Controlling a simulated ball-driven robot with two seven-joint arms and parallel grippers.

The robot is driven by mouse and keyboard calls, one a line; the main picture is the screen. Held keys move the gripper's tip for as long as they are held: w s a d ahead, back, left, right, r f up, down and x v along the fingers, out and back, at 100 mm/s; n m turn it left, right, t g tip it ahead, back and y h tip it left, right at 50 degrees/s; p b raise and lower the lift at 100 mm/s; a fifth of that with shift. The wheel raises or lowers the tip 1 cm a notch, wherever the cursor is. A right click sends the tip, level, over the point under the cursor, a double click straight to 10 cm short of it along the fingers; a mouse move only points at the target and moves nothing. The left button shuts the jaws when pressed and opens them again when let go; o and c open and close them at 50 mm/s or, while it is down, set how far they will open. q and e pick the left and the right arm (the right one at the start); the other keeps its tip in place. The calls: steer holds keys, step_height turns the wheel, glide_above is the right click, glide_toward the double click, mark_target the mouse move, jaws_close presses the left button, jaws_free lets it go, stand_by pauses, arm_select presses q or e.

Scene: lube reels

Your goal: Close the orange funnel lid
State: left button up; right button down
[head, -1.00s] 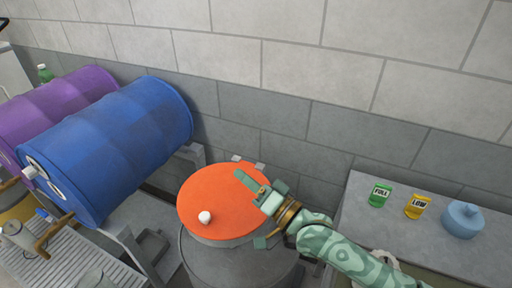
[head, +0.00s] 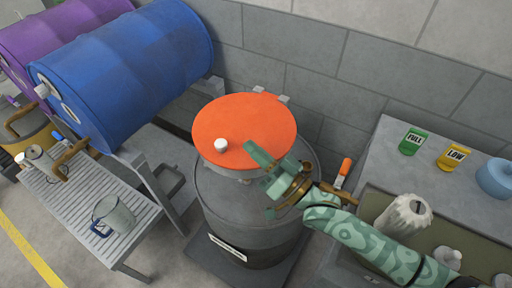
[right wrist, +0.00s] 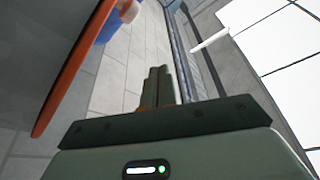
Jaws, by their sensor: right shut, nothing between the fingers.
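The orange funnel lid (head: 262,117) is a round disc with a white knob (head: 221,145) near its front left edge. It lies roughly flat over the funnel on top of a grey drum (head: 240,215), with hinge tabs at the back. Whether it is fully seated I cannot tell. My right gripper (head: 254,152) is shut and empty at the lid's front right edge; contact is unclear. In the right wrist view its fingers (right wrist: 158,84) are together, and the lid's orange edge (right wrist: 75,70) is at upper left, apart from them. My left gripper is out of view.
A blue drum (head: 125,70) and a purple drum (head: 50,45) lie on a rack at left. A slatted bench (head: 90,215) holds a mug (head: 113,215). A grey shelf at right holds a green FULL tag (head: 411,142) and a yellow LOW tag (head: 453,157). A block wall stands close behind.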

steer(key=v, duration=0.7)
steer(key=shift+s+d, duration=0.2)
